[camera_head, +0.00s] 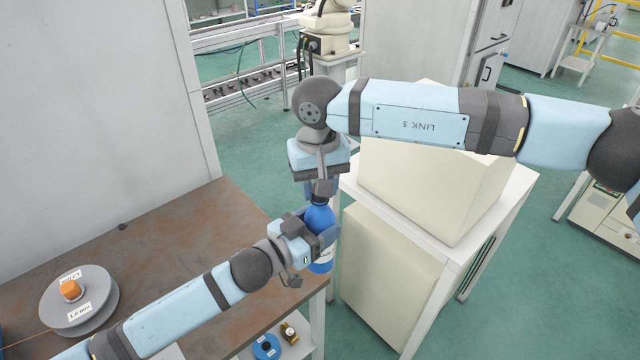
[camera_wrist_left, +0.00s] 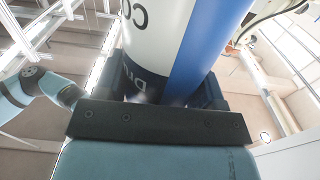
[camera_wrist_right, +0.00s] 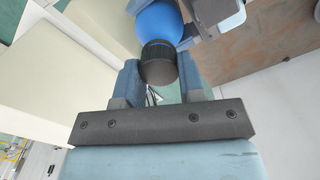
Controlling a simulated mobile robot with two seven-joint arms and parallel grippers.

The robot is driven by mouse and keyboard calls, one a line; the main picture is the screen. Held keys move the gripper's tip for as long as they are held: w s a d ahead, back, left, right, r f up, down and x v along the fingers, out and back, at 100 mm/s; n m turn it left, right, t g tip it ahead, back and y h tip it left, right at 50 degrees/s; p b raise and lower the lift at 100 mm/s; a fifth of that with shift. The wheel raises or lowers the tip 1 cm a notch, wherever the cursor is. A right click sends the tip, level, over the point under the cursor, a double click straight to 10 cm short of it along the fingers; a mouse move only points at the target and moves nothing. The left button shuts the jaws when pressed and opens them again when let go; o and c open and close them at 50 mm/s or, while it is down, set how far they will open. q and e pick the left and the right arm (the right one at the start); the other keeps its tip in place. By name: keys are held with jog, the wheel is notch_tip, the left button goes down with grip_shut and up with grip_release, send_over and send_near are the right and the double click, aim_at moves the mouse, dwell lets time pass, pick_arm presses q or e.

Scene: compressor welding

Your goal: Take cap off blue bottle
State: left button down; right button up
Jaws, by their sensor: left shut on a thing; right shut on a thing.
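The blue bottle (camera_head: 320,218) with a white label is upright beside the table's right edge in the head view. My left gripper (camera_head: 318,242) is shut around its body from the side. The left wrist view shows the bottle's blue and white side (camera_wrist_left: 200,50) between the fingers. My right gripper (camera_head: 322,190) points down from above the bottle. In the right wrist view its fingers (camera_wrist_right: 160,78) are shut on the dark ribbed cap (camera_wrist_right: 158,64). The cap sits against the bottle's blue shoulder (camera_wrist_right: 157,22); no clear gap shows between them.
The brown table (camera_head: 170,250) carries a grey wire spool (camera_head: 95,305) at left. A blue spool (camera_head: 266,346) is on a lower shelf. A cream box (camera_head: 425,190) on a white stand is close to the right of the bottle. A grey wall panel stands behind the table.

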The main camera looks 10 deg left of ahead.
jog(key=shift+w+r+n, duration=0.1)
jog(key=shift+n, duration=0.2)
jog(key=shift+r, duration=0.15)
dwell(0.4)
jog(key=shift+r, duration=0.9)
jog(key=shift+r, duration=0.1)
jog(key=shift+r, duration=1.9)
jog(key=shift+f, duration=0.1)
